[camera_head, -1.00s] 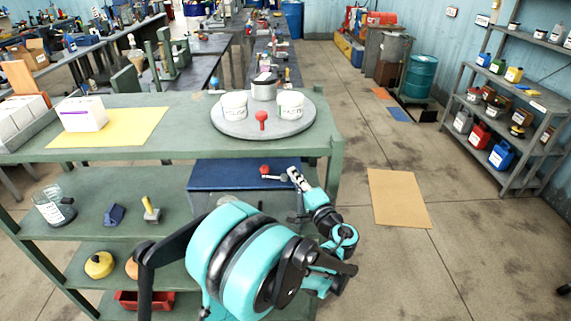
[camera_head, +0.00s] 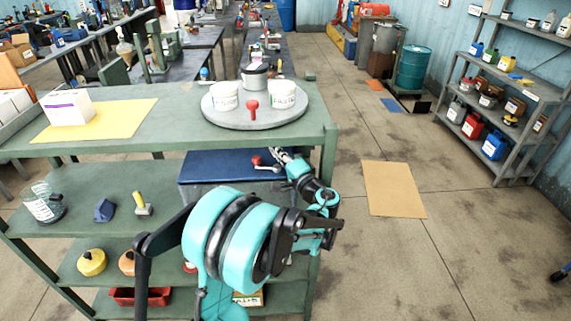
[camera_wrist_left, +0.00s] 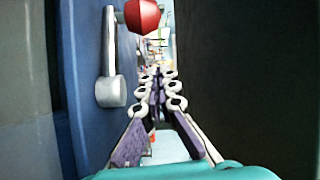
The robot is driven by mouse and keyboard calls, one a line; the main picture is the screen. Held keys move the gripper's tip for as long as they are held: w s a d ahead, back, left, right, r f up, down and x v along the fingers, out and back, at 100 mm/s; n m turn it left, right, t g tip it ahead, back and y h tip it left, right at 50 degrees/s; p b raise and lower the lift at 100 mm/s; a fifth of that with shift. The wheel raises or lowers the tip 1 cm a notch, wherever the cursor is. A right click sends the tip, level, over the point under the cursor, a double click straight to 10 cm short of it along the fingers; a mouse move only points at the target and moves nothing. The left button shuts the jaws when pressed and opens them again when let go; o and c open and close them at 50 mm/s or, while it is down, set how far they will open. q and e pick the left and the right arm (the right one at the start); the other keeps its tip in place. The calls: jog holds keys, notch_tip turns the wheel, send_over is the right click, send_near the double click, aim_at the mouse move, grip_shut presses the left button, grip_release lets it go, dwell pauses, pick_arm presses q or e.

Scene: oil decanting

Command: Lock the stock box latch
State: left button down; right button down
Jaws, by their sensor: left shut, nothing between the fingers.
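The stock box (camera_head: 225,168) is a grey box with a blue lid, on the shelf below the top board. Its latch (camera_head: 266,166) is a metal lever with a red knob (camera_head: 257,160) at its end. In the left wrist view the latch lever (camera_wrist_left: 109,91) stands against the blue face, with the red knob (camera_wrist_left: 142,15) at the upper end. My left gripper (camera_head: 277,153) is at the box's right end, close to the latch. In the wrist view its fingers (camera_wrist_left: 157,90) are shut and empty, right of the lever and below the knob. My right gripper is out of view.
The green rack's top board (camera_head: 180,138) is above the box, and its right post (camera_head: 327,165) is close to my arm. A round grey turntable (camera_head: 255,120) with white tubs stands on top. The floor right of the rack is open, with a tan mat (camera_head: 393,190).

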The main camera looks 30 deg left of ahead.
aim_at(268, 166)
pick_arm(q)
jog(key=s, duration=0.3)
jog(key=shift+s+a+f+b, duration=0.15)
jog(key=shift+s+f+b, duration=0.15)
jog(key=shift+s+b, duration=0.05)
jog(key=shift+s, duration=0.1)
jog(key=shift+s+f, duration=0.15)
jog(key=shift+s, duration=0.5)
